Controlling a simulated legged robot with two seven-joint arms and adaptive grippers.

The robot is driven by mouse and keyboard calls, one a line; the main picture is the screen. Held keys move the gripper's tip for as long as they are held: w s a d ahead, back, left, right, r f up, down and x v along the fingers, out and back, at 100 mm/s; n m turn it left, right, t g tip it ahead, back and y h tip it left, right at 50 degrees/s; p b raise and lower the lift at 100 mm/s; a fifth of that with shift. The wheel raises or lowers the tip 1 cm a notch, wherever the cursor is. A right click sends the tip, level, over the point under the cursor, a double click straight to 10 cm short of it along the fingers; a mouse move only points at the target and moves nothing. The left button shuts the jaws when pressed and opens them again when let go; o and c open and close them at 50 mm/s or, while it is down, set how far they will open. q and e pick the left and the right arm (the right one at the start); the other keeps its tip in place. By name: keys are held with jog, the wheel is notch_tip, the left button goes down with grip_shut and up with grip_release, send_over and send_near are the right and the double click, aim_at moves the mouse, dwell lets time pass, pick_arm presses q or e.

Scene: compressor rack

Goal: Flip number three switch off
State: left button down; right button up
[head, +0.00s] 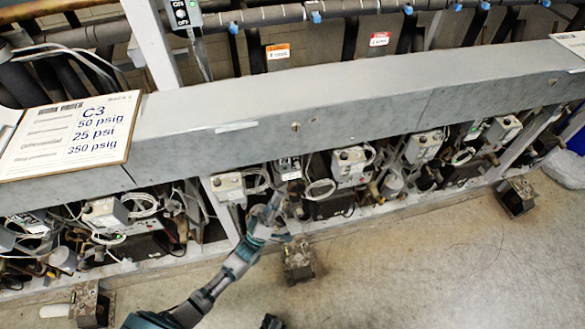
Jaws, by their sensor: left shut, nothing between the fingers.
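Several small grey switch boxes line the rack below the long grey beam. One box (228,187) is left of my left gripper (272,208), another box (288,168) is just above it, and a larger box (348,165) is up and to the right. No number is readable on them, so I cannot tell which is number three. A box marked ON and OFF (182,13) is on the post at the top. My left gripper is shut and empty, in front of the rack's lower part. Whether it touches anything is unclear.
The grey beam (330,100) crosses above the boxes. A sign marked C3 (75,135) hangs at left. Cables and pipes crowd the rack. A rusty metal foot (299,262) stands on the floor below my gripper; another (517,196) is at right. The lower right floor is open.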

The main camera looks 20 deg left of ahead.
aim_at(289, 169)
pick_arm(q)
jog(key=p+x, duration=0.1)
jog(key=x, duration=0.8)
jog(key=shift+a+r, duration=0.1)
jog(key=shift+a, duration=0.05)
jog(key=shift+w+r, duration=0.25)
jog(key=shift+r, duration=0.05)
pick_arm(e)
jog(key=x, duration=0.2)
jog(key=shift+a+f, duration=0.15)
jog(key=shift+f, duration=0.2)
pick_arm(q)
jog(key=shift+w+a, duration=0.1)
pick_arm(e)
jog(key=shift+w+a+r, duration=0.1)
jog(key=shift+a, duration=0.1)
pick_arm(q)
jog(key=shift+f, duration=0.1)
